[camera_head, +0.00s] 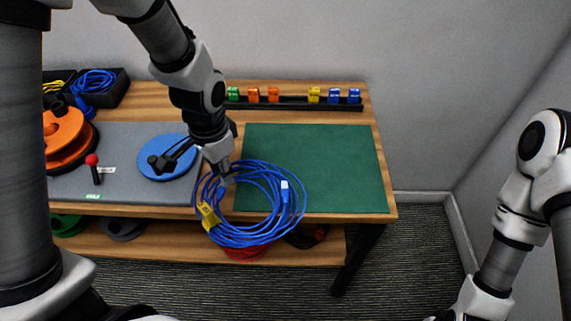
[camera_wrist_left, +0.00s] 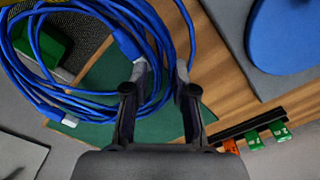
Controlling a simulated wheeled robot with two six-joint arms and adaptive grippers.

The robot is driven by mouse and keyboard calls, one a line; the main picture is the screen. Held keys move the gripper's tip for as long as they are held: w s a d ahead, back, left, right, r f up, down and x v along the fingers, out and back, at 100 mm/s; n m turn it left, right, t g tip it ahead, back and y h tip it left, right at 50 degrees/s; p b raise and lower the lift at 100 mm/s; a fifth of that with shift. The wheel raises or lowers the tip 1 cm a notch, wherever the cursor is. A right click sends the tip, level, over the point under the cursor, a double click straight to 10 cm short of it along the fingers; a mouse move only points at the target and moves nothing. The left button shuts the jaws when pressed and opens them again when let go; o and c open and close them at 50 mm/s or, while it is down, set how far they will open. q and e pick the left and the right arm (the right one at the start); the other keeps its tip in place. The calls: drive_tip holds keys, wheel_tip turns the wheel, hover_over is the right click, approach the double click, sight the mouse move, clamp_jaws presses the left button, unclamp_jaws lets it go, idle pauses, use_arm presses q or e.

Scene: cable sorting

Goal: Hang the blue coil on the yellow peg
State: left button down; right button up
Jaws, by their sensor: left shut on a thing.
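The blue coil (camera_head: 236,241) is a loose ring of cable with a yellow tag (camera_head: 208,215) and a pale plug. It hangs across the table's front edge, over part of the green mat. My left gripper (camera_head: 227,179) is shut on the coil's upper left side. The coil also shows in the left wrist view (camera_wrist_left: 128,44), around and beyond the fingers. I make out no clear yellow peg; a small yellow block (camera_head: 313,95) sits in the black rail at the table's back. My right gripper is out of view.
The green mat (camera_head: 335,155) is otherwise clear. A blue disc (camera_head: 153,168) with a black handle lies on the grey mat (camera_head: 120,136). Orange spools (camera_head: 66,125) and a black bin (camera_head: 118,92) of cables stand at left. A lower shelf holds more coils.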

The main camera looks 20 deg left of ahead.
use_arm(q)
drive_tip(key=shift+w, duration=0.1)
drive_tip(key=p, duration=0.1)
hover_over(265, 145)
drive_tip(key=shift+s+f, duration=0.3)
drive_tip(key=shift+f, duration=0.4)
drive_tip(key=shift+w+f, duration=0.25)
drive_tip(key=shift+f, duration=0.5)
drive_tip(key=shift+f+p, duration=0.6)
drive_tip(key=shift+p, duration=0.15)
drive_tip(key=shift+f, duration=0.2)
drive_tip(key=c, duration=0.9)
unclamp_jaws()
drive_tip(key=shift+c, duration=0.2)
